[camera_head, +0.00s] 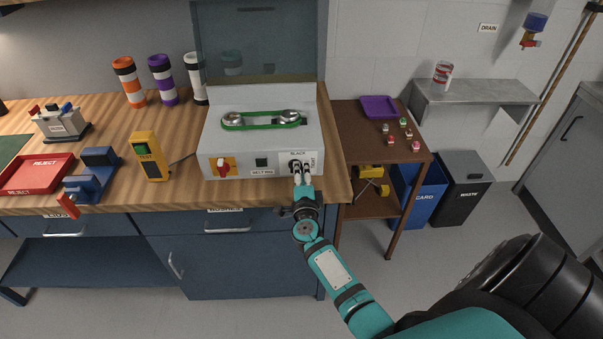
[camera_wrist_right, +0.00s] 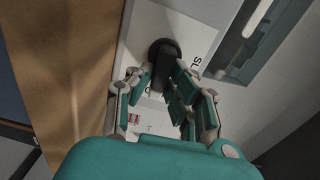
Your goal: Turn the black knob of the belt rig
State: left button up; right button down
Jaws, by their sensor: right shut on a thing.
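The belt rig (camera_head: 262,148) is a grey box on the wooden bench, with a green belt (camera_head: 261,121) around two pulleys on top. Its black knob (camera_head: 295,163) is on the right of the front face, on a white label plate, partly hidden by my right gripper (camera_head: 299,170). In the right wrist view the knob (camera_wrist_right: 163,49) stands at the ends of the fingers of my right gripper (camera_wrist_right: 160,78). The fingers are shut on the knob from both sides. My left gripper is not in view.
A red switch (camera_head: 223,166) and a small dark square (camera_head: 261,162) are on the same front face. A yellow tester (camera_head: 148,156) and a blue vise (camera_head: 94,172) stand to the left. A brown side table (camera_head: 363,140) stands to the right, with floor space in front.

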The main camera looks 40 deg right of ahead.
jog(key=shift+f+m, duration=0.1)
jog(key=shift+m, duration=0.3)
jog(key=c, duration=1.3)
grip_release()
jog(key=v, duration=1.2)
jog(key=shift+f, duration=0.1)
